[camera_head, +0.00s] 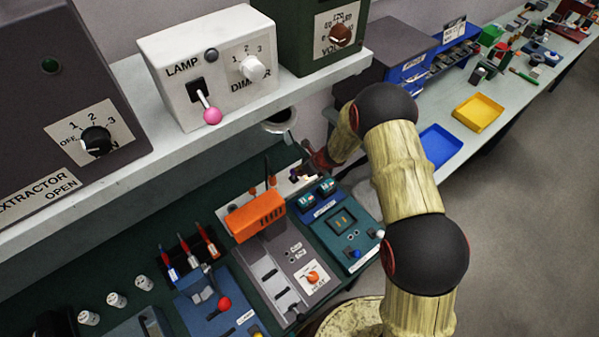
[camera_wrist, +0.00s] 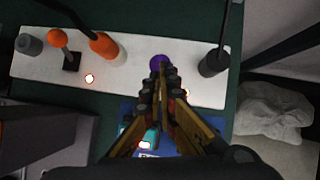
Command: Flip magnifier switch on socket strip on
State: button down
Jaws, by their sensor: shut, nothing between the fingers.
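The white socket strip (camera_wrist: 130,78) runs across the wrist view, with several plugs and two ball-ended switches. One switch has an orange ball (camera_wrist: 57,38) on a black base at the left; a lit spot (camera_wrist: 89,78) glows beside it. A purple ball (camera_wrist: 160,61) sits right at the tips of my gripper (camera_wrist: 162,80), which is shut and empty. I cannot tell whether they touch. A second lit spot (camera_wrist: 186,92) is partly behind the right finger. No label naming the magnifier is readable. In the head view the strip is small and mostly hidden near my gripper (camera_head: 308,167).
An orange plug (camera_wrist: 104,46), a grey plug (camera_wrist: 29,44) and a black plug (camera_wrist: 214,63) with its cable stand close by on the strip. In the head view, a shelf (camera_head: 330,70) with the lamp box (camera_head: 208,65) overhangs the bench.

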jog(key=shift+r, duration=0.1)
jog(key=shift+r+p, duration=0.5)
jog(key=shift+r, duration=0.2)
